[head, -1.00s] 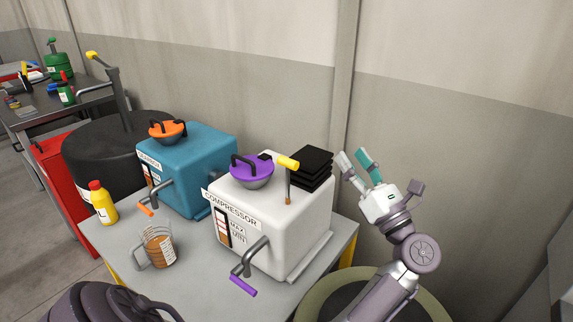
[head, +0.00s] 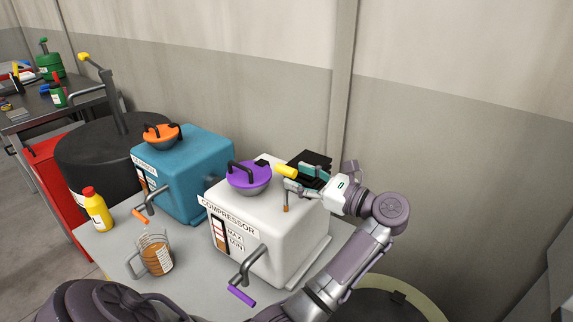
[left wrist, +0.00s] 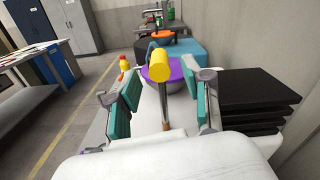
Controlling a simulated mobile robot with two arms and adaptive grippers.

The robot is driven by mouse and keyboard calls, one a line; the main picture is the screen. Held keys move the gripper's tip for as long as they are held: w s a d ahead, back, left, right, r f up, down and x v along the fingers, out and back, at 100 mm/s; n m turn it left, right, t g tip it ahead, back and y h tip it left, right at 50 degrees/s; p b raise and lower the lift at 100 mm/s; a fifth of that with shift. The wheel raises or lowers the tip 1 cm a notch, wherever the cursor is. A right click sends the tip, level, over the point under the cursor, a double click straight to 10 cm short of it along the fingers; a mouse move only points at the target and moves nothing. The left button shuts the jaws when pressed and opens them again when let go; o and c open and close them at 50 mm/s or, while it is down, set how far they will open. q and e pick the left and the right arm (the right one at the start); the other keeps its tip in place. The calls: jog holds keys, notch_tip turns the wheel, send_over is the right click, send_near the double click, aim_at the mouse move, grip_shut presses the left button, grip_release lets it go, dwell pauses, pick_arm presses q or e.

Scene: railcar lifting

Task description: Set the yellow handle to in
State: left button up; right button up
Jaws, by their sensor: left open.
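The yellow handle (head: 287,171) tops a thin lever rising from the white compressor (head: 258,211), beside its purple-lidded cap. My left gripper (head: 301,180) is open at the right side of this lever, close under the yellow grip. In the left wrist view, the yellow handle (left wrist: 158,60) stands on its metal stem (left wrist: 163,105) between my open teal-padded fingers, with gaps on both sides. Contact with either finger does not show. My right gripper is not seen.
A black stack (left wrist: 260,104) sits on the compressor close to the right finger. The purple cap (head: 249,176) lies on the other side of the lever. A blue machine (head: 195,168), a yellow bottle (head: 97,212) and a glass jug (head: 156,254) stand farther left.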

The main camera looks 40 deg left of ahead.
aim_at(287, 172)
pick_arm(q)
jog(key=shift+s+a+p, duration=0.2)
jog(key=shift+a+p, duration=0.25)
jog(key=shift+a, duration=1.55)
grip_shut()
jog(key=shift+f, duration=0.1)
